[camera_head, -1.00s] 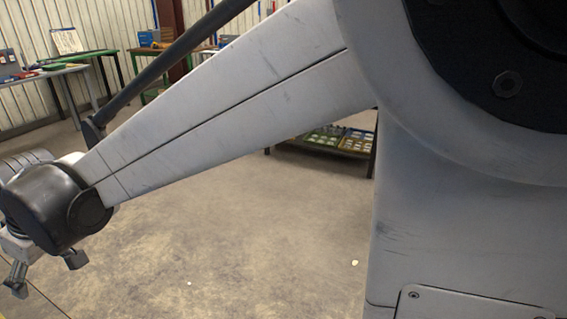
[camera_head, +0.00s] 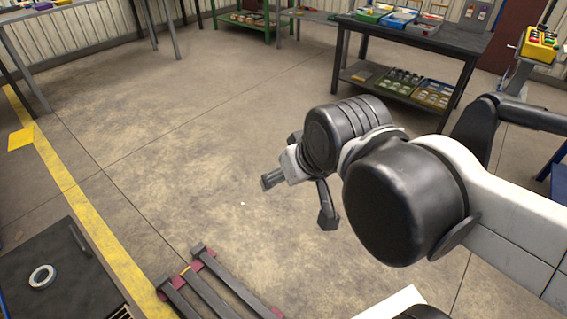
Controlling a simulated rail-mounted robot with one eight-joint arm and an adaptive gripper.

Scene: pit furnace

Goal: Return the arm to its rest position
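My arm (camera_head: 510,215) enters from the right edge and reaches left across the middle of the view. Its dark wrist joints (camera_head: 395,200) are closest to the camera. My gripper (camera_head: 300,200) is at its end, pointing left and down over bare floor. Its fingers are spread well apart and nothing is between them, so it is open and empty. The rest of the arm runs out of view at the right.
A dark workbench (camera_head: 405,36) with trays stands behind the arm. A yellow control box (camera_head: 538,44) is at upper right. A low slatted rack (camera_head: 215,285) and a dark plate (camera_head: 62,265) with a ring (camera_head: 42,276) are at lower left. The central floor is clear.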

